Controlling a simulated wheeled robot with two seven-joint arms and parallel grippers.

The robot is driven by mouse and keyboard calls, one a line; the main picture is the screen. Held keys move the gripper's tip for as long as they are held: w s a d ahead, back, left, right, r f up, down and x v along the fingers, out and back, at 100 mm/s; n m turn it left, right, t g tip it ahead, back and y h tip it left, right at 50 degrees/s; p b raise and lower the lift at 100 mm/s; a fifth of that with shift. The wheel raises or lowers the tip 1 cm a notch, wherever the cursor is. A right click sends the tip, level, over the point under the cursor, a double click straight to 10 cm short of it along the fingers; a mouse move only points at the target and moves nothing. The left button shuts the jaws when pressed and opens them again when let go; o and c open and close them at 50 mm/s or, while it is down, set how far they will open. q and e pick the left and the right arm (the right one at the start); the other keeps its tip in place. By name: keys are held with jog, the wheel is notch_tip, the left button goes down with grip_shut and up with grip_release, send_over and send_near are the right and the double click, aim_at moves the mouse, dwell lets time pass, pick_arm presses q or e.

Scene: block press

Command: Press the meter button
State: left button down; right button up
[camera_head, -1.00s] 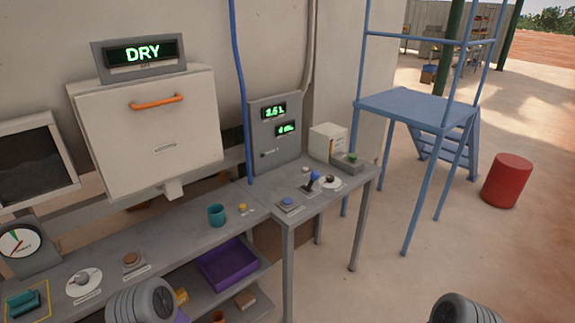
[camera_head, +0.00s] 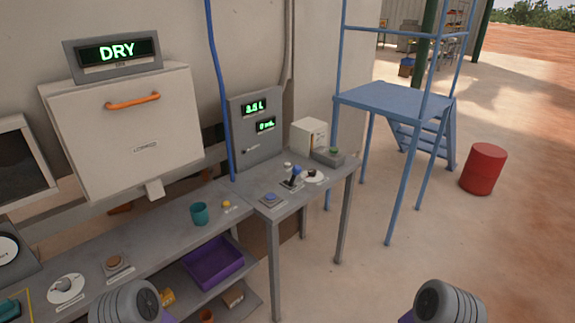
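Several buttons show on the grey benches, and their labels are too small to read, so I cannot tell which is the meter button. A blue button (camera_head: 270,198) sits at the near left of the right-hand bench. A green-topped button (camera_head: 333,150) is on a grey box at that bench's back. A yellow button (camera_head: 227,204) is beside the teal cup (camera_head: 200,214), and a brown button (camera_head: 114,262) is farther left. A grey panel (camera_head: 257,140) with two green readouts stands behind the right-hand bench. Only grey links of my arms show at the bottom edge; both grippers are out of view.
A blue-knobbed lever (camera_head: 294,177) stands near the blue button. A white box with an orange handle (camera_head: 146,101) hangs under a "DRY" display (camera_head: 117,50). A blue platform (camera_head: 396,101) and red drum (camera_head: 483,169) stand right. The floor ahead of the right-hand bench is clear.

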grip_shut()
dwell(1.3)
